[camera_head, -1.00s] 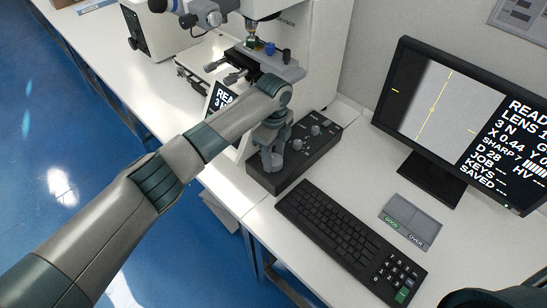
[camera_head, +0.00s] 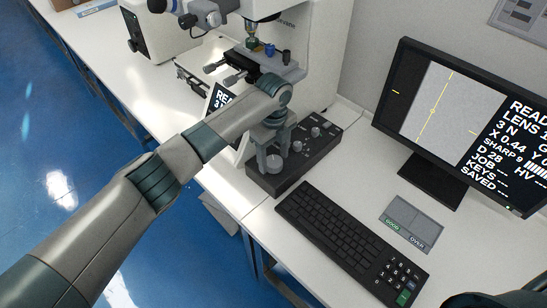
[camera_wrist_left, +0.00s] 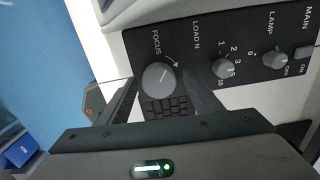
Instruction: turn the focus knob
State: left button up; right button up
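The round grey focus knob (camera_wrist_left: 158,78) sits under the FOCUS label on the black control box (camera_wrist_left: 225,42) in the left wrist view. It also shows in the head view (camera_head: 274,162), at the near end of the box (camera_head: 312,158). My left gripper (camera_wrist_left: 160,84) is open, with one finger on each side of the knob. Gaps seem to show between the fingers and the knob. In the head view my left gripper (camera_head: 272,148) is over the knob end of the box, partly hidden by its own wrist. My right gripper is not in view.
The monitor (camera_head: 455,120) at the right shows a grey picture with a dark edge and SHARP 9. A keyboard (camera_head: 345,238) and a grey pad (camera_head: 412,222) lie in front. The hardness tester (camera_head: 318,50) stands behind the box. LOAD (camera_wrist_left: 223,68) and LAMP (camera_wrist_left: 275,58) knobs are nearby.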

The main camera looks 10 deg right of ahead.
aim_at(274, 160)
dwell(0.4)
pick_arm(q)
jog(key=shift+r+b, duration=0.3)
jog(key=shift+r, duration=0.35)
notch_tip(274, 160, up, 16)
jog(key=b, duration=0.4)
jog(key=shift+s, duration=0.1)
